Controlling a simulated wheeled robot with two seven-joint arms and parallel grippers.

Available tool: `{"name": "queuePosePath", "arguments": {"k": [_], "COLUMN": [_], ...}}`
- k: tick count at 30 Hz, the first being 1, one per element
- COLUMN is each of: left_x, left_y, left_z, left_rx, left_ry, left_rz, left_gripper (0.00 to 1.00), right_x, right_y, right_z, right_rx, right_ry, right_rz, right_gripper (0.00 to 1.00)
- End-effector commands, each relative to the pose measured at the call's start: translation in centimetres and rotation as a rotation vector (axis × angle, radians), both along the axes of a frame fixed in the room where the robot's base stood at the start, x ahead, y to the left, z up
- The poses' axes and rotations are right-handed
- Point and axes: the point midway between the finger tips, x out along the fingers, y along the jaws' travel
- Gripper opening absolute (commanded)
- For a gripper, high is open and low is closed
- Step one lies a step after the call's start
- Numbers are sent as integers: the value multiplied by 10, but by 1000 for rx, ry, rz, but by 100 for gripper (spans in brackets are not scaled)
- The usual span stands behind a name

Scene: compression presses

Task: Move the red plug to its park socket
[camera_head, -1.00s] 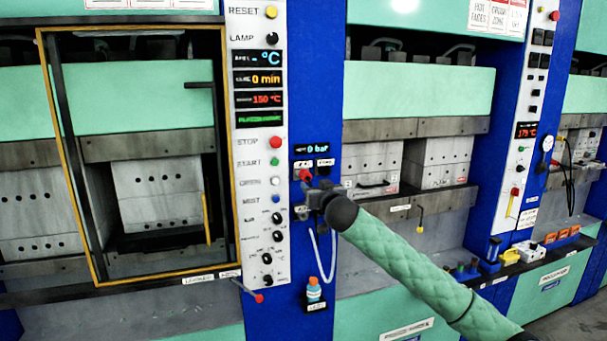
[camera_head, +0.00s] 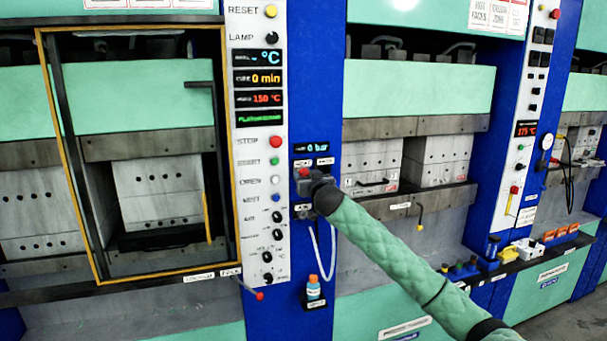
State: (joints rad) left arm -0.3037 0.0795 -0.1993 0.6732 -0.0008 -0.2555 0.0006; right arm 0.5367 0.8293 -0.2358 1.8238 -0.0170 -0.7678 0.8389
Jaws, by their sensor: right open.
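The red plug (camera_head: 304,172) shows as a small red spot on the small dark panel of the blue post, under the "0 bar" display (camera_head: 312,147). My right gripper (camera_head: 304,184) is open at this panel, just below the red plug and partly over it. Whether the fingers are around the plug or only in front of it, I cannot tell. A small labelled plate (camera_head: 302,211) shows just below the gripper. The park socket cannot be made out; my gripper covers part of the panel. My left gripper is not in view.
A white hose (camera_head: 333,262) hangs below the panel, near my right forearm. A bottle (camera_head: 313,288) stands on a small holder beneath. A control strip with knobs and buttons (camera_head: 259,215) is to the left, and a red-tipped lever (camera_head: 258,295) sticks out below it.

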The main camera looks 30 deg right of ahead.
Motion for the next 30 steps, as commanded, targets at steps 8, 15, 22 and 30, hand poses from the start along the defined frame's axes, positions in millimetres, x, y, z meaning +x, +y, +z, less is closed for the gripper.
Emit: {"name": "queuePosePath", "arguments": {"k": [8, 15, 22, 30], "left_x": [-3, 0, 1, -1], "left_y": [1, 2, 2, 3], "left_z": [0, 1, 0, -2], "left_rx": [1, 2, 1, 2], "left_ry": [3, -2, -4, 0], "left_rz": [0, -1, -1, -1], "left_gripper": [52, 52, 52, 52], "right_x": [0, -1, -4, -9], "right_y": [0, 0, 1, 2], "right_z": [0, 0, 0, -1], "right_rx": [0, 0, 0, 0], "right_ry": [0, 0, 0, 0], "right_rz": [0, 0, 0, 0], "right_gripper": [21, 4, 4, 4]}}
